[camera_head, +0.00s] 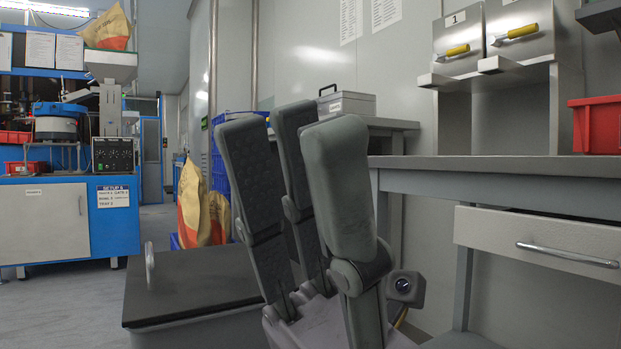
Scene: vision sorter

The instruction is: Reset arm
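Dark ribbed pads show on the two fingers at the left; the finger at the right shows a smooth grey back. The fingers are spread apart with nothing held between them, so it is open.
A grey workbench (480,164) with a drawer (540,240) is at the right, with a red bin (597,124) on it. A low dark-topped box (185,285) stands behind my gripper. A blue machine station (110,215) is at far left. Open floor lies between.

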